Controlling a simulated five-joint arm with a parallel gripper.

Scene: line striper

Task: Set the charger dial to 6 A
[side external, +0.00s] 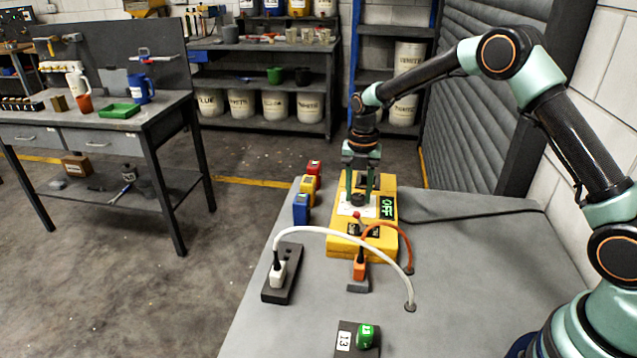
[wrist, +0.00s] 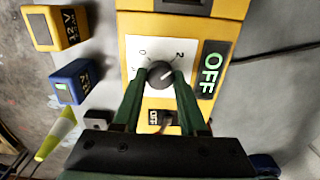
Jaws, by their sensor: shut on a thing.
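The yellow charger (side external: 340,246) lies on the grey bench, and its body also shows in the wrist view (wrist: 133,24). Its dark round dial knob (wrist: 160,73) sits on a white scale plate (wrist: 187,48), where a 0 and a 2 can be read; other marks are hidden or unclear. A pale mark on the knob seems to point to the upper right, toward the 2. The display (wrist: 211,69) reads OFF in green. My gripper (side external: 361,200) is over the dial, its two green fingers closed on either side of the knob (wrist: 161,77).
A red-tipped switch (side external: 357,215) stands close in front of the dial. Red (side external: 314,167), yellow (side external: 308,186) and blue (side external: 301,209) boxes stand to its left. White (side external: 340,232) and orange (side external: 391,228) cables arch nearby. The bench's right side is mostly clear.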

